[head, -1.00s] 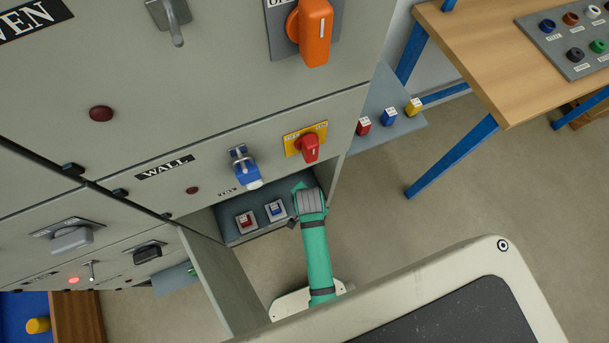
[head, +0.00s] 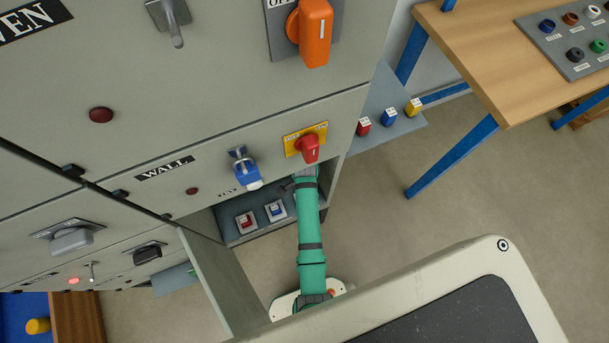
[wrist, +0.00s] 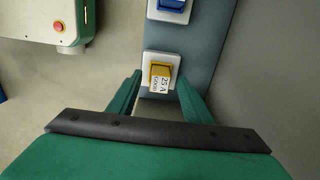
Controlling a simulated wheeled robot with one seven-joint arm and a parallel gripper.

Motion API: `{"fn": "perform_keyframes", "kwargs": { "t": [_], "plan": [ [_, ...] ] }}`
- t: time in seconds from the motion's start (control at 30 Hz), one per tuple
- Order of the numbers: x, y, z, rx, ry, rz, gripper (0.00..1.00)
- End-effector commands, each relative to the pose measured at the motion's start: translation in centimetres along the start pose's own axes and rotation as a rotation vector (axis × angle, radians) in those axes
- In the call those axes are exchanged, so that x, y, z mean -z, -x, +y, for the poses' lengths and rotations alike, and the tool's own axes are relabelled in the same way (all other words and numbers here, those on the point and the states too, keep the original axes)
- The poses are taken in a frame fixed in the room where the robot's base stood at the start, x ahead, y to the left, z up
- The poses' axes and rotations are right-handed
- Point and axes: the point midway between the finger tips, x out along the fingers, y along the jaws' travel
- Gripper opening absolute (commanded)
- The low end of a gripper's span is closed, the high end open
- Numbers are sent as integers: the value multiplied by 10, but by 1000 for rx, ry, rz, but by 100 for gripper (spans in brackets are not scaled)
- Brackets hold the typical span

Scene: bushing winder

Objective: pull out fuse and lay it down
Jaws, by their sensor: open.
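A yellow fuse (wrist: 160,73) with a white label sits in a white holder on a grey strip in the wrist view. My gripper (wrist: 160,84) is open and empty, with a finger on either side just short of this fuse. I cannot tell whether they touch it. A blue fuse (wrist: 172,4) sits in its holder beyond the yellow one. In the head view, a red fuse (head: 246,220) and a blue fuse (head: 275,210) stand in the low cabinet compartment. My arm hides the right part of that compartment, and my gripper is hidden there.
A side shelf (head: 399,128) outside the cabinet holds a red, a blue and a yellow block. The red rotary switch (head: 310,149) and blue switch (head: 245,168) stick out above the compartment. A wooden table (head: 490,50) stands at the right. Floor between is clear.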

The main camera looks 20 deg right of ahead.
Motion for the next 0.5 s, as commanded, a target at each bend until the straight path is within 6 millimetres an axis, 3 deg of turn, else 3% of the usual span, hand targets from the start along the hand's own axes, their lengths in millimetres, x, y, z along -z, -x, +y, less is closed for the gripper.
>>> {"fn": "perform_keyframes", "kwargs": {
  "t": [0.2,0.47,0.5],
  "plan": [
    [0,-13,0,1,1,0,45],
    [0,-14,0,1,0,0,45],
    [0,-14,0,1,0,0,38]
  ]
}}
